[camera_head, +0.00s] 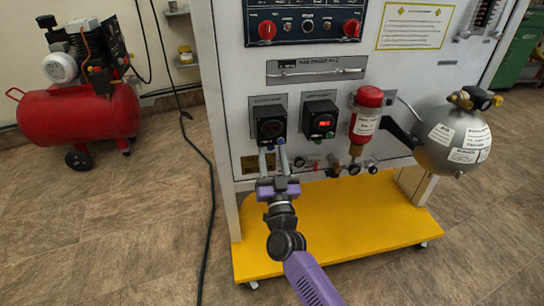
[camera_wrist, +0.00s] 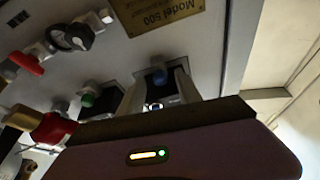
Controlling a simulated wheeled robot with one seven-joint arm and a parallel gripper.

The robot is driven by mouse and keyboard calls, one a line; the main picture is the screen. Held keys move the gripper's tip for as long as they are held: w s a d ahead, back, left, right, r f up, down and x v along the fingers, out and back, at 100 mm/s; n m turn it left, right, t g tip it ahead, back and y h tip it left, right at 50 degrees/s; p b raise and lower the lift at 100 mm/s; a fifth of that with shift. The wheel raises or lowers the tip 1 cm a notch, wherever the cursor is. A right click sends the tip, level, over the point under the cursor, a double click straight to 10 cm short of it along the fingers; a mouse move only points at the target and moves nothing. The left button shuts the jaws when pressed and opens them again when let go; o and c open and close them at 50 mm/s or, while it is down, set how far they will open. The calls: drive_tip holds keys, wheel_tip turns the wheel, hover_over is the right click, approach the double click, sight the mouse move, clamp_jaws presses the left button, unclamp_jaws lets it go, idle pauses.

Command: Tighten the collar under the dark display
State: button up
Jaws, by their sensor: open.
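The dark display (camera_head: 271,127) is on the left of two small black boxes on the panel; its screen looks unlit. In the wrist view, which looks upside down, a blue round part (camera_wrist: 158,77) shows on this box, and I cannot tell whether it is the collar. My gripper (camera_head: 272,152) is open just below the dark display, its two fingers pointing up at the panel. In the wrist view, the fingers (camera_wrist: 157,92) stand either side of the blue part, with no clear contact.
The box with the lit red display (camera_head: 320,119) is close on the right, with a green knob (camera_wrist: 88,99). Valves (camera_head: 330,164), a red cylinder (camera_head: 368,98) and a grey tank (camera_head: 452,138) stand further right. A yellow base (camera_head: 345,220) juts out below.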

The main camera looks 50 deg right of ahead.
clamp_jaws()
drive_tip(key=shift+r, duration=0.1)
drive_tip(key=shift+a+m+h+p, duration=0.1)
drive_tip(key=shift+m+h+p, duration=0.2)
drive_tip(key=shift+m+p, duration=0.55)
drive_tip(key=shift+m+g, duration=0.25)
drive_tip(key=shift+g, duration=0.05)
unclamp_jaws()
